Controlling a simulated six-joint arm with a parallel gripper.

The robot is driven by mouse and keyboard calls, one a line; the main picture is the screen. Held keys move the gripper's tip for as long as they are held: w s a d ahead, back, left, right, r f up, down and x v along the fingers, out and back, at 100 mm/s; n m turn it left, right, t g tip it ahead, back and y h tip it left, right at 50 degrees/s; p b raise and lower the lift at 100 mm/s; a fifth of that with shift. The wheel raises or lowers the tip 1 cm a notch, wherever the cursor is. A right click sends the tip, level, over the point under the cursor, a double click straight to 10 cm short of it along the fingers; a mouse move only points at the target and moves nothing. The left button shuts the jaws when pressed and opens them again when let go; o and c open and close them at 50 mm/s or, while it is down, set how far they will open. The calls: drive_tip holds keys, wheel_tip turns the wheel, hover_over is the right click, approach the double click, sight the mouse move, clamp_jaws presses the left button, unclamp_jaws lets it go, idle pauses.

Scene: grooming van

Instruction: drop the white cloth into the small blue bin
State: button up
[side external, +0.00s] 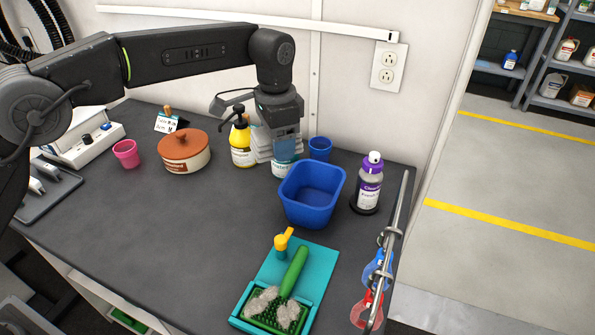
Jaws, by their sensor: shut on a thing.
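The small blue bin (310,206) is an open square tub standing upright on the dark table, right of the middle. My gripper (284,158) is behind it and a little to its left, pointing down, with its fingertips hard to make out. My gripper is shut on the cloth, though the grip itself is largely hidden. The cloth is outside the bin. I see no cloth in the visible part of the bin.
A teal tray (316,262) lies in front.

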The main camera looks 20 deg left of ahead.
sight(296, 154)
drive_tip(key=d+f, duration=0.2)
drive_tip(key=d, duration=0.1)
drive_tip(key=shift+w+d, duration=0.1)
drive_tip(key=shift+d, duration=0.15)
drive_tip(key=shift+d+f, duration=0.1)
drive_tip(key=shift+f, duration=2)
drive_tip(key=shift+f, duration=0.35)
drive_tip(key=shift+f, duration=0.25)
drive_tip(key=o, duration=0.9)
drive_tip(key=shift+c, duration=0.2)
